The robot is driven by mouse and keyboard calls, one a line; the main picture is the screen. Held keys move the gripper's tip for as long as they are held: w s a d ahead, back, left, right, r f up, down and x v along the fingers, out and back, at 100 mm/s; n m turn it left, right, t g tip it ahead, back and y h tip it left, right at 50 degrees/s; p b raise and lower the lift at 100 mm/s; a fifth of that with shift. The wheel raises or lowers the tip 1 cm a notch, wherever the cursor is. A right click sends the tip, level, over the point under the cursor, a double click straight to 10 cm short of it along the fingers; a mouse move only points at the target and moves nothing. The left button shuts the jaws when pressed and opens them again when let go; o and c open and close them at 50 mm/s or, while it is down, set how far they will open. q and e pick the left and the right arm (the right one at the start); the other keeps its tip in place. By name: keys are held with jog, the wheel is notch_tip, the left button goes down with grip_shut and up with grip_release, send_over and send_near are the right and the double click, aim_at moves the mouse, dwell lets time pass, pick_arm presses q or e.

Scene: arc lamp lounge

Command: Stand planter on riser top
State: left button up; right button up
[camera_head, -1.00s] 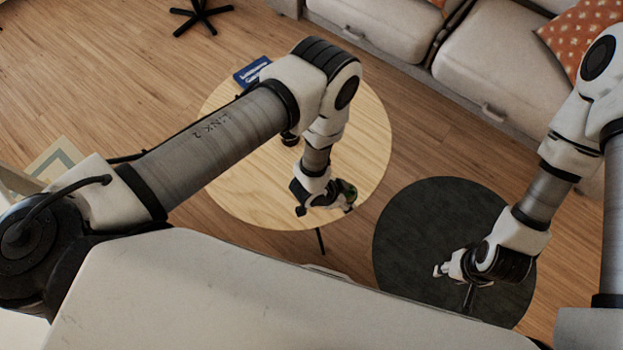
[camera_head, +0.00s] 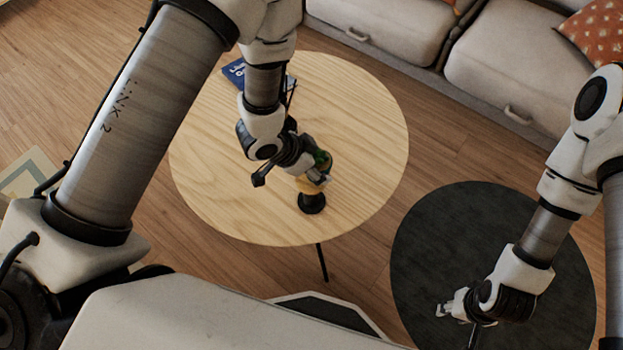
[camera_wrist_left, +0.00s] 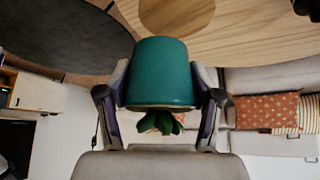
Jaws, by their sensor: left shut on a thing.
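The planter, a teal pot with a green plant, is held in my left gripper (camera_head: 318,175). In the head view only a bit of its greenery (camera_head: 322,157) shows between arm parts. In the left wrist view the planter (camera_wrist_left: 162,72) sits between both fingers; that view is upside down, so the pot is upright. The riser, with a black base (camera_head: 311,203) and yellowish-brown top (camera_head: 307,185), stands on the light wooden table. Its round top (camera_wrist_left: 177,14) appears beyond the pot in the wrist view. Contact between pot and riser cannot be told. My right gripper (camera_head: 442,309) is small, its opening unclear.
The round wooden table (camera_head: 370,130) has clear room right of the riser. A blue book (camera_head: 234,72) lies at its back left. A dark round table (camera_head: 440,235) stands to the right, under my right gripper. A light sofa (camera_head: 520,75) with orange cushions is behind.

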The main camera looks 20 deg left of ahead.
pick_arm(q)
jog(key=shift+w+a+f, duration=0.1)
jog(key=shift+w+a, duration=0.1)
jog(key=shift+a, duration=0.3)
jog(key=shift+w+a, duration=0.2)
jog(key=shift+a, duration=0.25)
notch_tip(320, 180, down, 3)
jog(key=b, duration=0.4)
jog(key=shift+s+d+f, duration=0.1)
jog(key=shift+d+f, duration=0.05)
jog(key=shift+f, duration=0.2)
jog(key=shift+r, duration=0.2)
jog(key=shift+c, duration=0.8)
jog(key=shift+f, duration=0.2)
jog(key=o, duration=1.6)
jog(key=shift+o, duration=0.2)
jog(key=shift+r, duration=0.1)
